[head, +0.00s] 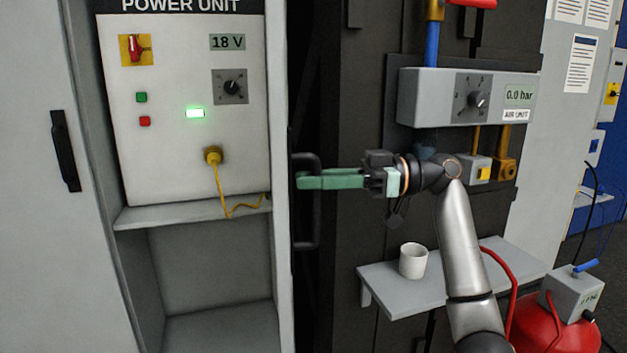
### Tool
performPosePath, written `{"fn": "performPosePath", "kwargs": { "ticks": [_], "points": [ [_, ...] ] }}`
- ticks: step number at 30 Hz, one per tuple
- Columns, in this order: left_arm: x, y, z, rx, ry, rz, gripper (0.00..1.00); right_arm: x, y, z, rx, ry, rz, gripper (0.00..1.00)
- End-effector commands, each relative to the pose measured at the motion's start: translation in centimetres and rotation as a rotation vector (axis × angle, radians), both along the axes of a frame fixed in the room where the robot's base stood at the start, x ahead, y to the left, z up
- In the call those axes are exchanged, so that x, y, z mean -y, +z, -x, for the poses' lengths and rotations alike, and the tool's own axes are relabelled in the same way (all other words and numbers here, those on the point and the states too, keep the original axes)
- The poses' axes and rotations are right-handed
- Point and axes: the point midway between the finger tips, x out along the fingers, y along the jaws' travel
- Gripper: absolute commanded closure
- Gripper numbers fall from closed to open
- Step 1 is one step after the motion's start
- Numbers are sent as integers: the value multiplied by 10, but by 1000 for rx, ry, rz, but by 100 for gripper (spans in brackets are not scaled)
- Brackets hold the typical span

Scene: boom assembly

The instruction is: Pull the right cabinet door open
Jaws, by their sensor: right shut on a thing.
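The right cabinet door (280,180) stands swung out, seen almost edge-on at the right side of the cabinet opening. Its dark handle (308,238) is on the outer face, to the right of the edge. My right gripper (305,181) has green fingers and comes in from the right, shut on the handle's upper part. The fingers partly hide the grip. My left gripper is not in view.
The left cabinet panel (35,210) has a black handle. Inside the cabinet are a power unit (180,95) and a shelf (180,212). Right of the door are an air unit (430,97), a small grey shelf (385,280) with a white cup (413,261), and a red tank (540,328).

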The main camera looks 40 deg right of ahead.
Motion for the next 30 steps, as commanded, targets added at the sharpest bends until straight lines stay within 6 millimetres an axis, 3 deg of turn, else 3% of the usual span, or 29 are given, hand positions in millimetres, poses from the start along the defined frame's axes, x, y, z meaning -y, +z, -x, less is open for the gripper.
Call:
{"fn": "performPosePath", "kwargs": {
  "ticks": [4,5,8,20,30],
  "points": [
    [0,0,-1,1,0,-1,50,0,0,0,0,0,1,100],
    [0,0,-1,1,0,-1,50,0,0,0,0,0,1,79],
    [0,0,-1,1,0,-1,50,0,0,0,0,0,1,68],
    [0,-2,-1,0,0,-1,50,10,-1,5,-1,-2,1,68],
    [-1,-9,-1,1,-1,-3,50,72,-1,41,0,-4,0,68]
  ]
}}
